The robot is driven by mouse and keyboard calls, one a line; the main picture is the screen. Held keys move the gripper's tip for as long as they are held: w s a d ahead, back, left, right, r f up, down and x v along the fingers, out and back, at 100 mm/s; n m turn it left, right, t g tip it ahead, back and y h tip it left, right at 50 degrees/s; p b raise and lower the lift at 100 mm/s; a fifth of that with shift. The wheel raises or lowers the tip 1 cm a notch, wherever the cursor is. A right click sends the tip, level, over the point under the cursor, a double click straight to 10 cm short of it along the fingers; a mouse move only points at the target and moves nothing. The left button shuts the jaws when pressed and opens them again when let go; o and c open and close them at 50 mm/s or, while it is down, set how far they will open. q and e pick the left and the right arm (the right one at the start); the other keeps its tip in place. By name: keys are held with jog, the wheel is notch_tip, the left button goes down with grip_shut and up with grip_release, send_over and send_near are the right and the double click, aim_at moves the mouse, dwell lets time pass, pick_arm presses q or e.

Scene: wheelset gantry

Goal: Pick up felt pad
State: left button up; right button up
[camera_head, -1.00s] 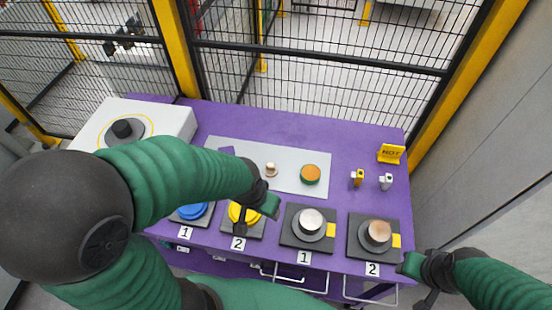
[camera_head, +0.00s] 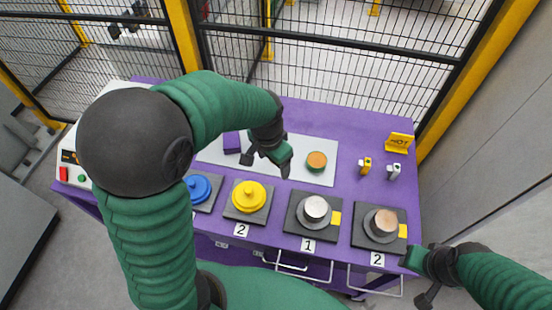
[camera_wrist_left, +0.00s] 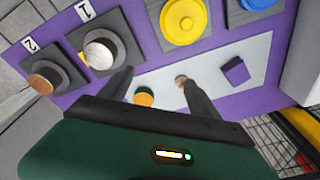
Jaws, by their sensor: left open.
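A light grey mat (camera_head: 300,146) on the purple table holds a round disc (camera_head: 316,161) with an orange top and green side, and a purple block (camera_head: 232,142). A small tan-topped knob (camera_wrist_left: 181,79) also shows on the mat in the left wrist view, beside the disc (camera_wrist_left: 144,96); the left gripper hides it in the head view. I cannot tell for sure which is the felt pad. My left gripper (camera_head: 267,165) is open and empty above the mat, left of the disc. My right gripper (camera_head: 412,276) is at the table's front right edge; its jaws are unclear.
A blue round piece (camera_head: 199,188), a yellow one (camera_head: 249,196), a silver cylinder (camera_head: 315,208) and a copper-topped cylinder (camera_head: 383,222) stand on dark plates along the front. A yellow HOT sign (camera_head: 398,143) and two small items are at right. A mesh fence (camera_head: 330,80) stands behind.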

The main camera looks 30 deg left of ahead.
pick_arm(q)
jog(key=w+a+m+g+b, duration=0.2)
jog(key=w+a+m+b, duration=0.35)
jog(key=w+m, duration=0.6)
jog(key=f, duration=0.4)
jog(key=w+f+n, duration=0.1)
jog(key=f, duration=0.2)
jog(key=w+f+n, duration=0.1)
jog(key=f, duration=0.3)
jog(key=shift+w+a+f, duration=0.1)
jog(key=shift+a+f, duration=0.2)
jog(key=shift+f, duration=0.05)
notch_tip(320, 180, down, 5)
jog(key=shift+a+r, duration=0.1)
jog(key=shift+f, duration=0.4)
jog(key=c, duration=1.6)
notch_tip(320, 180, up, 10)
jog(key=shift+r+p, duration=0.1)
jog(key=shift+p, duration=0.2)
grip_shut()
jog(key=o, duration=0.9)
grip_release()
jog(key=c, duration=0.6)
